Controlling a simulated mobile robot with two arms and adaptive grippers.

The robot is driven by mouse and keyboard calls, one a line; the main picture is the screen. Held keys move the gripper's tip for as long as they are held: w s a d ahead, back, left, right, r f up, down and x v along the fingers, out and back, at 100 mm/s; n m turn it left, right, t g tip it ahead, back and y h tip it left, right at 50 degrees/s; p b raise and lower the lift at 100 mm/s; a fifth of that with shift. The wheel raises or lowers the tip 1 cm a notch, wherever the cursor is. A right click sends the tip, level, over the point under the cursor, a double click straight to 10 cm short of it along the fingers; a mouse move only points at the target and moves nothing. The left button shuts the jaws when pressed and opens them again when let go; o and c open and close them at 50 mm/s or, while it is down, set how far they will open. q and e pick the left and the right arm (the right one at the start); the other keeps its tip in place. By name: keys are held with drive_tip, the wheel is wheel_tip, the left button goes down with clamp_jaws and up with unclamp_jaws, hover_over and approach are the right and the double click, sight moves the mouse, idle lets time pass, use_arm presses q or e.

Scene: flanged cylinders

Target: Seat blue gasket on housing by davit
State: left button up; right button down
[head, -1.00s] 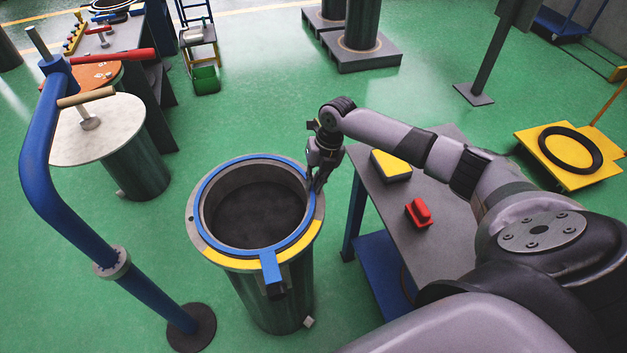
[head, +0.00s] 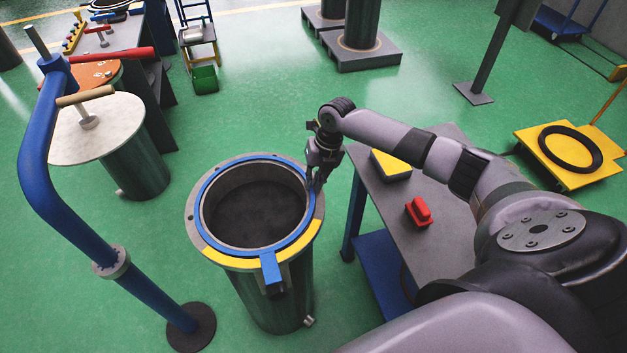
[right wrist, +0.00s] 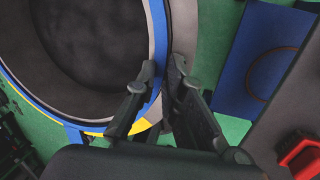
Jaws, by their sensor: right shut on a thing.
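The blue gasket (head: 198,203) is a thin ring with a tab at the front. It lies over the top flange of the open housing (head: 283,300), a dark green cylinder with a yellow band along the flange's front. Whether it rests fully flat I cannot tell. My right gripper (head: 317,184) is at the ring's right edge, shut on it. In the right wrist view the gasket (right wrist: 157,30) runs between the fingers (right wrist: 163,76). The davit (head: 36,150), a bent blue pipe with a red handle, stands left of the housing. My left gripper is not in view.
A grey table (head: 440,232) with a red-handled tool (head: 418,212) and a yellow-topped block (head: 391,165) stands right of the housing. A cylinder with a white lid (head: 70,145) stands behind the davit. A black ring (head: 570,149) lies on a yellow pallet at right.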

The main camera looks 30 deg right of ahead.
drive_tip(key=c, duration=1.6)
unclamp_jaws()
drive_tip(key=shift+c, duration=0.2)
drive_tip(key=shift+r, duration=0.1)
drive_tip(key=p+v, duration=0.5)
drive_tip(key=v, duration=0.1)
drive_tip(key=shift+r, duration=0.45)
drive_tip(key=shift+s+d+f, duration=0.1)
drive_tip(key=shift+s, duration=0.05)
